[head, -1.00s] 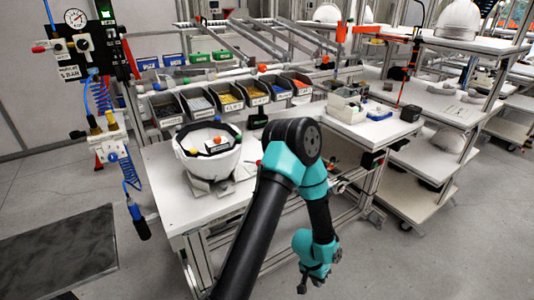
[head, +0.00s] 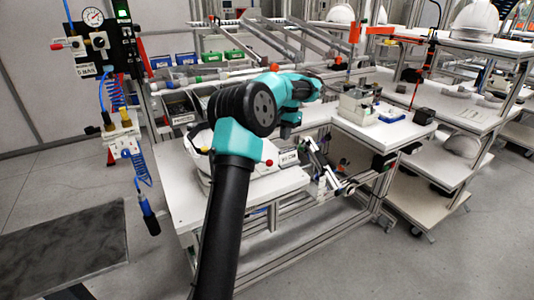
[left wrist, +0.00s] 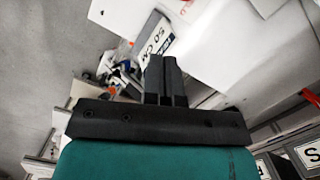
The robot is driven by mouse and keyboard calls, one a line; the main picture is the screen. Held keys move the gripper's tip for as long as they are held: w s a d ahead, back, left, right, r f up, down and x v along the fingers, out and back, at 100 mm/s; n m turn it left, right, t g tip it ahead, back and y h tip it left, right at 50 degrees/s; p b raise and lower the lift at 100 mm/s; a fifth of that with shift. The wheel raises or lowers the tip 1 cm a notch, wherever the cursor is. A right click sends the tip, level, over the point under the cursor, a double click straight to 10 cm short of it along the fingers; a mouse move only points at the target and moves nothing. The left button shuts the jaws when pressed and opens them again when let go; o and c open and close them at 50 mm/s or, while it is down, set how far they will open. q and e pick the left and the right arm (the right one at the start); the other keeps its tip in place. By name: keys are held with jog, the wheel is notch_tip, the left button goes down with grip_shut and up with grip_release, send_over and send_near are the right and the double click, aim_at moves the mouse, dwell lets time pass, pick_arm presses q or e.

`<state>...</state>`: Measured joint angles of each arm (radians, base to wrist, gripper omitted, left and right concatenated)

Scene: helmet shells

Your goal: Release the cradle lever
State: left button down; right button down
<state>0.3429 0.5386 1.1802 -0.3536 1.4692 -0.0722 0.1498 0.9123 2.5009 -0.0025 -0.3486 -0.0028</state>
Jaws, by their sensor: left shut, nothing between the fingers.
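A white helmet shell (head: 201,166) sits on the workbench, mostly hidden behind my left arm in the head view. A small red ball (head: 269,162) shows beside the arm's teal joint; I cannot tell whether it is the lever's knob. The cradle under the shell is hidden, and I cannot make out its lever for certain. My left gripper (left wrist: 165,75) shows in the left wrist view with its dark fingers together and nothing between them. White surfaces and a printed label (left wrist: 155,40) lie beyond the fingertips. In the head view its fingertips are hard to pick out.
The workbench top (head: 183,200) is white, with a row of labelled bins (head: 180,110) behind it, partly covered by my arm. A side bench (head: 365,135) on the right holds small boxes. A hose with a black-and-blue tool (head: 150,218) hangs at the left.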

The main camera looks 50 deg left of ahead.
pick_arm(q)
jog(key=s+a+r, duration=0.2)
jog(key=r, duration=0.1)
jog(key=shift+s, duration=0.2)
jog(key=shift+f, duration=0.2)
jog(key=f, duration=0.3)
jog(key=s+f, duration=0.1)
jog(key=f, duration=0.5)
jog(key=shift+s+d+f, duration=0.2)
jog(key=shift+s+f, duration=0.15)
jog(key=shift+s, duration=0.05)
jog(key=shift+s+d+m, duration=0.35)
jog(key=shift+s+m, duration=0.05)
jog(key=shift+m, duration=0.2)
jog(key=shift+s+d, duration=0.35)
jog(key=shift+s, duration=0.5)
jog(key=shift+s+d, duration=0.3)
jog(key=shift+s, duration=0.55)
dwell(1.0)
dwell(0.5)
notch_tip(320, 180, up, 10)
jog(key=w, duration=0.1)
jog(key=shift+w+d, duration=0.15)
jog(key=shift+w, duration=0.25)
